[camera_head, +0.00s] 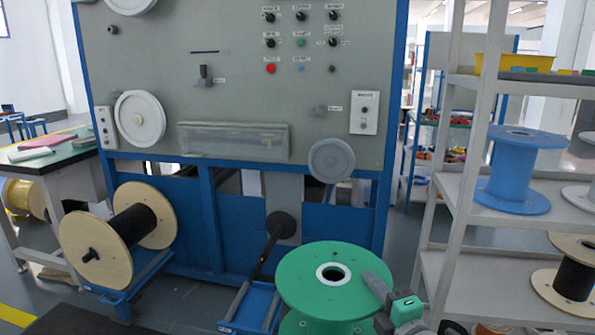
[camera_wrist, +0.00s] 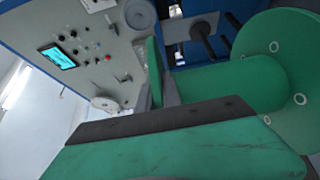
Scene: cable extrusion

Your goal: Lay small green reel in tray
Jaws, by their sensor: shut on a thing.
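The green reel (camera_head: 318,268) is at the bottom centre of the head view, its flat upper flange facing up with a white-ringed centre hole. Its lower flange is cut off by the frame edge. My gripper (camera_head: 377,290) reaches in from the lower right and is shut on the reel at its right side. In the wrist view the reel (camera_wrist: 282,65) is at the right, with its green flange and barrel showing. My gripper's fingers (camera_wrist: 165,92) have green bodies and dark or grey pads. The exact contact is partly hidden. No tray can be made out with certainty.
The grey machine panel (camera_head: 240,95) on a blue frame stands behind, with a dark shaft (camera_head: 268,245) above a blue cradle (camera_head: 250,308). A cream reel with black cable (camera_head: 95,248) is at left. Shelves at right hold a blue reel (camera_head: 516,172) and a yellow bin (camera_head: 500,65).

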